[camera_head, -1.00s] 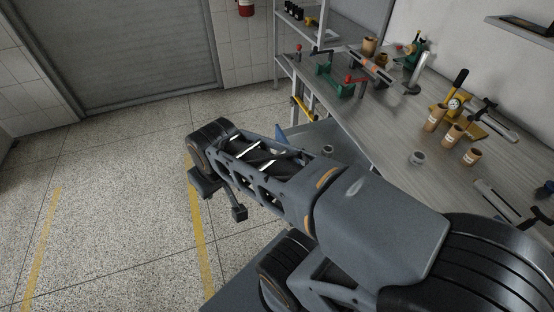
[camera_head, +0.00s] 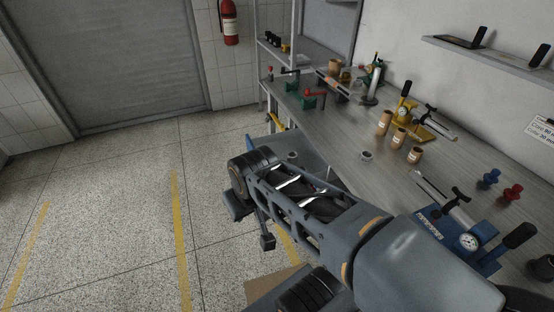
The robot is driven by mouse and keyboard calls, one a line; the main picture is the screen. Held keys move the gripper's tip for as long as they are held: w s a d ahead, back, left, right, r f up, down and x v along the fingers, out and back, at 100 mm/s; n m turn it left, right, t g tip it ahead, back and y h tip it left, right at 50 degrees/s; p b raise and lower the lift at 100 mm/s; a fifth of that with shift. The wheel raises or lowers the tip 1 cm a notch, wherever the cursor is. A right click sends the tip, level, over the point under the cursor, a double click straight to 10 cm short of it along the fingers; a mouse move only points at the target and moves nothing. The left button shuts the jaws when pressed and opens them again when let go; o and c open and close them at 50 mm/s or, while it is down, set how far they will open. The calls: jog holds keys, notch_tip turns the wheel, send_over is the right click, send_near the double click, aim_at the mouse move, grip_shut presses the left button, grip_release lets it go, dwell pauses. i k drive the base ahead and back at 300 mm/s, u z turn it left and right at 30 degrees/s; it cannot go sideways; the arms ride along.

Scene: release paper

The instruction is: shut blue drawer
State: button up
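A small blue edge (camera_head: 249,143), which may be the front of the blue drawer, shows just beyond the end of my arm. A grey-blue flat surface (camera_head: 312,152) stretches from near it towards the workbench, below the benchtop, and looks like the inside of a pulled-out drawer. A small grey round part (camera_head: 292,157) shows over that surface. My arm covers much of this area, so how far the drawer stands out is hard to tell. No gripper fingers can be made out.
The workbench (camera_head: 345,150) on the right holds brown cups (camera_head: 399,138), a yellow-based tool (camera_head: 425,125) and a blue-based gauge tool (camera_head: 462,240). A shelf rack (camera_head: 300,50) and a red extinguisher (camera_head: 229,22) stand behind. The speckled floor (camera_head: 110,210) on the left is open.

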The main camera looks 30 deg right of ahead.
aim_at(282, 143)
jog(key=z, duration=0.65)
jog(key=i, duration=1)
jog(key=z, duration=0.55)
jog(key=k, duration=0.9)
jog(key=u, duration=1.55)
jog(key=i, duration=0.5)
jog(key=z, duration=0.05)
